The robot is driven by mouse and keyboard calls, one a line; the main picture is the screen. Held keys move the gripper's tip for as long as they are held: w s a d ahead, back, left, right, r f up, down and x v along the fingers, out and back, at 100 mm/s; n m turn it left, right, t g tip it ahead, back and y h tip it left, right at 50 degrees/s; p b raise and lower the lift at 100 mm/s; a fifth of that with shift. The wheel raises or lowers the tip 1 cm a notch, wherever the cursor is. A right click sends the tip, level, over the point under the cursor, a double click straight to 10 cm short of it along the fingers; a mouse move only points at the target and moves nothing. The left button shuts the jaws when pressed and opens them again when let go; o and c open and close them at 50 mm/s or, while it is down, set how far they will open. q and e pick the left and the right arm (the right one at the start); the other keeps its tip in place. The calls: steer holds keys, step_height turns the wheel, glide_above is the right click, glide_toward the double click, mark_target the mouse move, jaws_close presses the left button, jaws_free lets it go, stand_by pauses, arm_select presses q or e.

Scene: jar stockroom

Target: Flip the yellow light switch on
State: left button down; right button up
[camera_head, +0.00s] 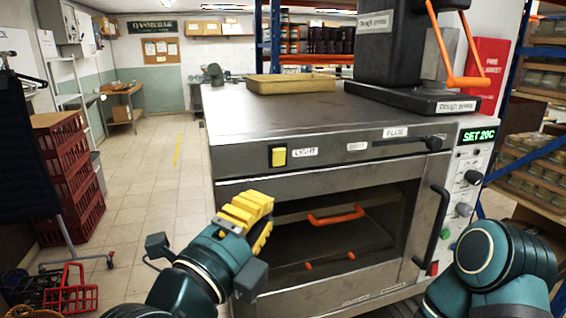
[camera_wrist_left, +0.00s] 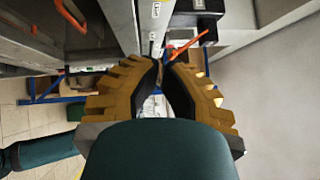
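The yellow light switch (camera_head: 279,157) sits in a dark frame on the oven's front panel, left of a label reading LIGHT. I cannot tell which way its rocker is tipped. My left gripper (camera_head: 262,217), with yellow ridged fingers, is in front of the oven, below and a little left of the switch and apart from it. In the left wrist view the fingers (camera_wrist_left: 163,64) come together at their tips with nothing seen between them; the gripper looks shut and empty. The switch is not clearly seen there. My right arm shows at the lower right, but its gripper is out of view.
The steel oven (camera_head: 240,108) has a tray (camera_head: 290,83) and a dough press (camera_head: 390,45) on top. A flue lever (camera_head: 405,142) and a door handle (camera_head: 432,225) stick out in front. Red crates (camera_head: 70,175) stand left; the tiled floor between is clear.

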arm_select(q)
steer(key=shift+w, duration=0.1)
steer(key=p, duration=0.2)
glide_toward(298, 147)
steer(key=w+d, duration=0.2)
steer(key=shift+w+d+r, duration=0.15)
steer(key=shift+w+d, duration=0.05)
steer(key=shift+w, duration=0.05)
steer(key=shift+w+a+r, duration=0.15)
steer(key=shift+w+a, duration=0.05)
steer(key=shift+w, duration=0.3)
